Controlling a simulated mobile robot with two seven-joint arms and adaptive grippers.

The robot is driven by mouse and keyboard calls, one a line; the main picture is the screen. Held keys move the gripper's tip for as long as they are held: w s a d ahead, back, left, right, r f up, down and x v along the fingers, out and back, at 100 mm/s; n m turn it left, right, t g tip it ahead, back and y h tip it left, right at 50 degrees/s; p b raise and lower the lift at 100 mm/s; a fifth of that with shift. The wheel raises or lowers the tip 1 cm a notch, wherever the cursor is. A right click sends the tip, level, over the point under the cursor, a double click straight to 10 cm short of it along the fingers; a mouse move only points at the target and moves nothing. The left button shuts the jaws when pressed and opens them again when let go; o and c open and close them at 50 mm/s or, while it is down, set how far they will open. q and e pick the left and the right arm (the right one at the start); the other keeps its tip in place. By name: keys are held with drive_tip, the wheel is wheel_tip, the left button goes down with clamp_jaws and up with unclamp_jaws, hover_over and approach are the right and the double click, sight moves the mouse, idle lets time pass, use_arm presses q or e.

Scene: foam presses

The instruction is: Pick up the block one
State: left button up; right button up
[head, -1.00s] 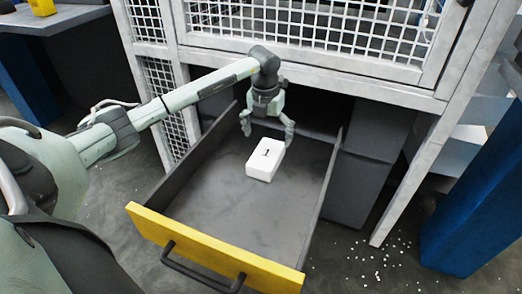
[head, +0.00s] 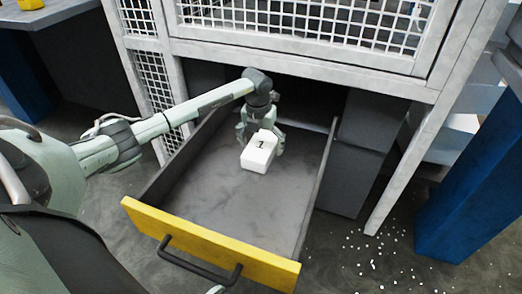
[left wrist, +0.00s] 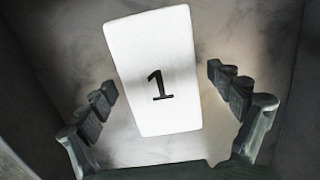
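The white block one (head: 257,158), marked with a black "1", lies in the open drawer (head: 215,205), toward its back. My left gripper (head: 261,147) is over the block from behind, pointing down, with one finger on each side. In the left wrist view, the block (left wrist: 155,65) lies between the two fingers of the gripper (left wrist: 163,82). Gaps show between the block and both fingers, so the gripper is open.
The drawer has dark side walls and a yellow front (head: 205,243) with a black handle (head: 200,265). A grey frame with white mesh (head: 310,20) stands above and behind it. A blue post (head: 465,170) stands at right. The drawer floor in front of the block is clear.

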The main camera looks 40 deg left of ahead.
use_arm(q)
drive_tip(key=c, duration=1)
